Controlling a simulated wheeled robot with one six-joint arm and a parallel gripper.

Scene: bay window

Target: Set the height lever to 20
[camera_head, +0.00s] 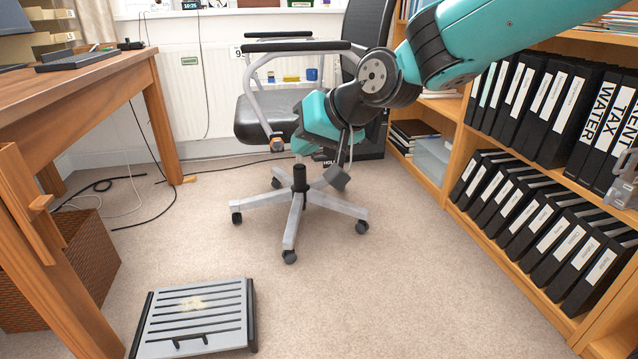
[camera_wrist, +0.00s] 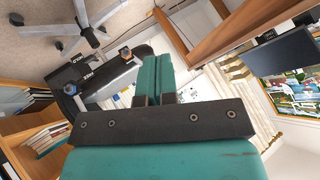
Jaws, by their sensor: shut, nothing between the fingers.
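The office chair (camera_head: 265,115) stands mid-room, its seat partly behind my arm. A small knob with an orange-brown face (camera_head: 277,146) shows at the near edge of the seat. The wrist view shows two such knobs (camera_wrist: 125,50) (camera_wrist: 70,88) beside the dark seat, near small white lettering. I cannot tell which is the height lever, and no scale reading 20 is legible. My gripper (camera_head: 302,153) is in front of the chair, just right of the knob in the head view. Its teal fingers are pressed together and empty in the wrist view (camera_wrist: 157,57), apart from the knobs.
The wooden desk (camera_head: 100,75) stands at left, with a wicker basket (camera_head: 85,265) below. A slatted footrest (camera_head: 195,318) lies on the carpet in front. A bookcase of binders (camera_head: 455,155) borders the right. Cables (camera_head: 140,215) lie near the desk. Carpet right of the footrest is clear.

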